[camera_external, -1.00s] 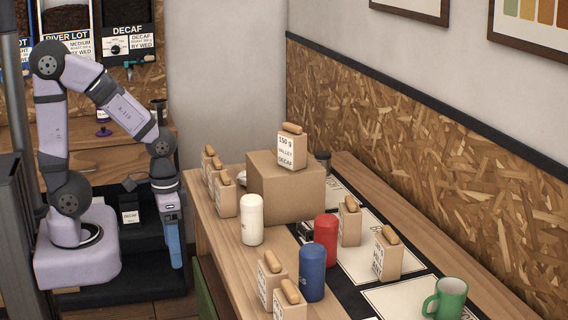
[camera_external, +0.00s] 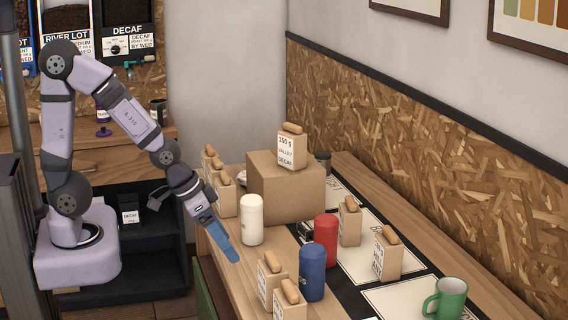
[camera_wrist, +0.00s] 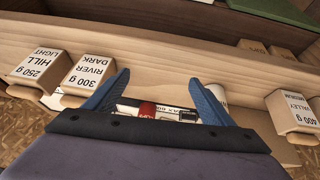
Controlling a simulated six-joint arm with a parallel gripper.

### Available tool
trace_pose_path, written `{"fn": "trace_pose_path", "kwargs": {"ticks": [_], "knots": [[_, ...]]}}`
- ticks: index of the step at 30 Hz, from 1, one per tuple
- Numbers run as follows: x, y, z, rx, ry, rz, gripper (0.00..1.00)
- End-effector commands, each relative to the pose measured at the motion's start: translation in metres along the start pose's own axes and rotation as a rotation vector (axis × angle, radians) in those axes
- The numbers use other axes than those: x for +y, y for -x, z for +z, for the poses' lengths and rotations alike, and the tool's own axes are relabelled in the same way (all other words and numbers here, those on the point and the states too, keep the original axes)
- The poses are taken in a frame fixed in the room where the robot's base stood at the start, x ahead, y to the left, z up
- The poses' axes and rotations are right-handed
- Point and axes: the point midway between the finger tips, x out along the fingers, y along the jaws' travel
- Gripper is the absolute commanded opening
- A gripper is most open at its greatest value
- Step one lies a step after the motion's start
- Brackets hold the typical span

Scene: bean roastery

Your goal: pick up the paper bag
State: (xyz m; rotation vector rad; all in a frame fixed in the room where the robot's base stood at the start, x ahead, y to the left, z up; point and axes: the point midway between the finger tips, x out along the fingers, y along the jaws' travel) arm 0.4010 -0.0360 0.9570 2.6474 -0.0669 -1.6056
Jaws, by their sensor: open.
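Several tan paper bags with rolled tops and printed labels are in view. One, labelled 150 g VALLEY DECAF (camera_external: 292,152), stands on a cardboard box. Two more bags (camera_external: 268,278) stand near the table's front edge, others at the left end and on the right. In the wrist view I read HILL LIGHT 250 g (camera_wrist: 40,68), RIVER DARK 300 g (camera_wrist: 89,72) and VALLEY MEDIUM 400 g (camera_wrist: 294,108). My gripper (camera_external: 231,253) has blue fingers pointing down over the table's front-left edge, left of the two front bags. In the wrist view its fingers (camera_wrist: 160,78) are apart, with no bag held.
The cardboard box (camera_external: 262,188) stands at the far part of the table (camera_external: 232,282). A white canister (camera_external: 251,222), a red canister (camera_external: 326,238), a blue canister (camera_external: 312,275) and a green mug (camera_external: 447,299) stand nearby. A wall borders the right side.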

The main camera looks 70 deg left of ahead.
Motion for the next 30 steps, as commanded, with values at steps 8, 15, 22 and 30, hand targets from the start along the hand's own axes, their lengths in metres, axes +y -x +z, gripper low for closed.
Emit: {"fn": "trace_pose_path", "kwargs": {"ticks": [8, 15, 22, 30], "knots": [[0.039, -0.003, -0.097, 0.45, 0.021, 0.053, 0.77], [0.086, -0.018, -0.115, 0.697, 0.055, 0.104, 0.77], [0.122, -0.017, -0.111, 0.924, 0.057, 0.126, 0.77], [0.141, -0.036, -0.056, 1.063, 0.005, 0.045, 0.77]]}}
